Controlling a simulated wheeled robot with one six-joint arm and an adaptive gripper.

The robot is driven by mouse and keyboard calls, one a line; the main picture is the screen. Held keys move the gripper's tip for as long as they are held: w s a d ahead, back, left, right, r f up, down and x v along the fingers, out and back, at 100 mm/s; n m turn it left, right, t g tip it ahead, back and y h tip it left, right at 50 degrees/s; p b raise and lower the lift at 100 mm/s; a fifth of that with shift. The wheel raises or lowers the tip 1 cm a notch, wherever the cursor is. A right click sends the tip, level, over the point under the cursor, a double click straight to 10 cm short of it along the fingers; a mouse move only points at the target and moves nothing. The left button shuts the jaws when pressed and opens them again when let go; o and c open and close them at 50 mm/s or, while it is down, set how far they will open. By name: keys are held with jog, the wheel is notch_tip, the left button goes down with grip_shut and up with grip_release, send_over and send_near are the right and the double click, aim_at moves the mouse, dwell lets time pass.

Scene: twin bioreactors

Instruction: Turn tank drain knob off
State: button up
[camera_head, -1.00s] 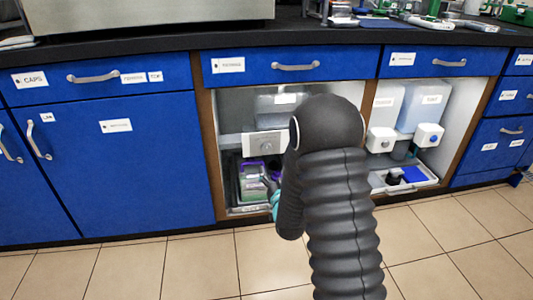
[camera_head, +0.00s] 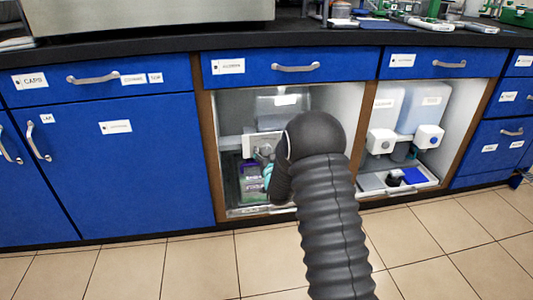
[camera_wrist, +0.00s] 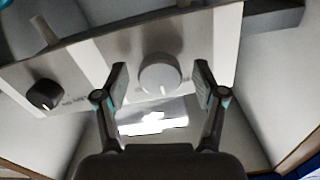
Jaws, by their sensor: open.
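A round white knob (camera_wrist: 159,73) with a pointer mark sits on a pale panel in the wrist view. My gripper (camera_wrist: 161,76) is open, with one finger on each side of this knob. Small gaps seem to show between fingers and knob; contact is hard to judge. A black knob (camera_wrist: 44,94) sits further left on the same panel, with lettering too blurred to read. In the head view the panel (camera_head: 249,141) is inside the open cabinet below a clear tank (camera_head: 284,103), and my gripper (camera_head: 264,158) is in front of it, partly hidden by my arm.
A container with a purple rim (camera_head: 250,185) stands in a tray below the panel. The right bay holds white tanks (camera_head: 424,106), two white units with knobs (camera_head: 429,136) and a tray (camera_head: 372,183). Cabinet walls and a centre post bound the opening.

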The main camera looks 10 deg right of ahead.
jog(key=c, duration=1.1)
jog(key=shift+c, duration=0.2)
jog(key=shift+n, duration=0.3)
jog(key=n, duration=0.3)
jog(key=shift+n, duration=0.3)
jog(key=shift+d+n, duration=0.1)
jog(key=shift+n, duration=2.2)
